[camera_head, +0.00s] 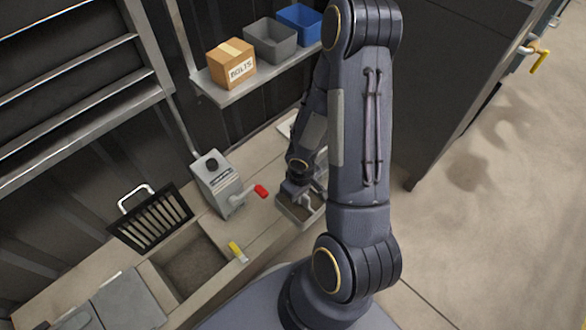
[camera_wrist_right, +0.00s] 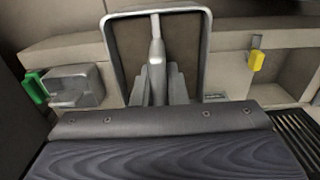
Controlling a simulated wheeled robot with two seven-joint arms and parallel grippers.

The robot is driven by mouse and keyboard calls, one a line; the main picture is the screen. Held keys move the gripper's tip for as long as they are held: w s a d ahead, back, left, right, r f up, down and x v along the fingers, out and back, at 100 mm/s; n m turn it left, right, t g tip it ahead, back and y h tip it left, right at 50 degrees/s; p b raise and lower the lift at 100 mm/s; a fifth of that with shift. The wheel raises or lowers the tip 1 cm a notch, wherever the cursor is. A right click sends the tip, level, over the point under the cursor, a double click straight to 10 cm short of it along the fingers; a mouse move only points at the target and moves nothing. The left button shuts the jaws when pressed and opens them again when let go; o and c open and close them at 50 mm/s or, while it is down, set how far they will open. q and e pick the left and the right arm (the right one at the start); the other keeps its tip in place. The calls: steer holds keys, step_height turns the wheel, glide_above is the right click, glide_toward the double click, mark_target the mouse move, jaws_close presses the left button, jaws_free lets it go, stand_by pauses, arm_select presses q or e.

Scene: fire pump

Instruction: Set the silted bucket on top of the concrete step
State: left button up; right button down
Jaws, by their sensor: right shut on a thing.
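The silted bucket (camera_head: 291,213) is a grey, squarish container at the front edge of a pale concrete ledge, partly hidden by my right arm. In the right wrist view the bucket (camera_wrist_right: 205,50) shows a light rim and brown silt inside. My right gripper (camera_head: 299,192) is over the bucket; in the wrist view its fingers (camera_wrist_right: 157,85) are shut on the bucket's upright grey handle (camera_wrist_right: 157,45). I cannot tell whether the bucket rests on the ledge or hangs just above it. The concrete step cannot be singled out with certainty; the pale ledge (camera_head: 262,217) is the nearest concrete. My left gripper is out of view.
A grey control box (camera_head: 215,180) with a red-tipped lever (camera_head: 261,191) stands left of the bucket. A dark grate (camera_head: 150,218), an open pit (camera_head: 195,265) and a yellow tag (camera_head: 237,252) are farther left. A shelf (camera_head: 215,96) holds a bolts box and two bins. Open floor lies right.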

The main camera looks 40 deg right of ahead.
steer(key=shift+w+d+f+b, duration=0.7)
steer(key=shift+w+d+f, duration=0.35)
steer(key=shift+w+f, duration=1.05)
steer(key=shift+w+d+f+b, duration=0.7)
steer(key=shift+w+d+f, duration=0.35)
steer(key=shift+w+f, duration=1)
steer(key=shift+w+d+f+b, duration=0.7)
steer(key=shift+w+d+f, duration=0.35)
steer(key=shift+w+f, duration=1.05)
steer(key=shift+s+f, duration=0.15)
steer(key=shift+f, duration=0.05)
steer(key=shift+f, duration=0.15)
steer(key=c, duration=1.5)
jaws_free()
steer(key=shift+o, duration=0.2)
